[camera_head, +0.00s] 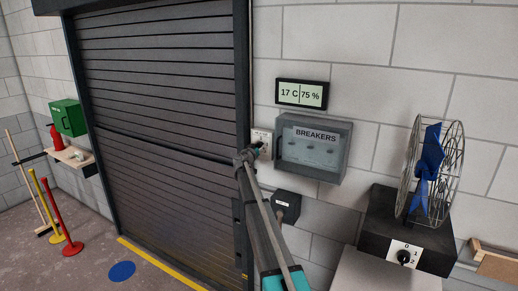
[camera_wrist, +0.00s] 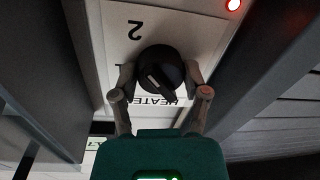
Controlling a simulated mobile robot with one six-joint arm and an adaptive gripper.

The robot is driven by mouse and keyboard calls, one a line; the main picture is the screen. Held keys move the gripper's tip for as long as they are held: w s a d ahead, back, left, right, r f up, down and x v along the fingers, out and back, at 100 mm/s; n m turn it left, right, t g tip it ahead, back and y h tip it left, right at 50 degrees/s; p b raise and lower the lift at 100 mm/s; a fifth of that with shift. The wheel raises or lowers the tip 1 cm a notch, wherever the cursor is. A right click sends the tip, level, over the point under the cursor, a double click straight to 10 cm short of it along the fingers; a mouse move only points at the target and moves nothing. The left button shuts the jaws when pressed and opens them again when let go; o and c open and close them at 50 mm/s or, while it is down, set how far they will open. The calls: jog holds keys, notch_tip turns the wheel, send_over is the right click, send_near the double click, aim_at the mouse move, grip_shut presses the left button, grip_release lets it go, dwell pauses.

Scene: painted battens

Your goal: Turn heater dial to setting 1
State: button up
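The heater dial (camera_wrist: 162,68) is a round black knob on a white plate (camera_wrist: 118,40) in the wrist view. The plate carries an upside-down "2" and "HEATER" lettering, partly covered by the dial and fingers. A dial bar runs slantwise; which setting it points to I cannot tell. My gripper (camera_wrist: 160,76) has one finger on each side of the dial, apparently shut on it. In the head view my gripper (camera_head: 256,152) is at the small white plate (camera_head: 262,137) beside the shutter; the dial there is mostly hidden.
A red light (camera_wrist: 233,5) glows by the plate. The grey breaker box (camera_head: 312,148) is close right, under a display (camera_head: 302,94) reading 17 C and 75 %. The roller shutter (camera_head: 165,120) is left. A blue fan (camera_head: 431,165) with its own dial (camera_head: 404,257) stands right.

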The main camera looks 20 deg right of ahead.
jog(key=c, duration=0.5)
jog(key=shift+o, duration=0.2)
jog(key=shift+n, duration=0.6)
jog(key=n, duration=0.2)
jog(key=shift+r+n+p, duration=0.1)
jog(key=shift+n+p, duration=0.2)
jog(key=n, duration=0.3)
jog(key=shift+w+g, duration=0.1)
jog(key=shift+g, duration=0.2)
jog(key=n+p, duration=0.1)
jog(key=n, duration=0.5)
jog(key=shift+n+g, duration=0.3)
jog(key=shift+a, duration=0.1)
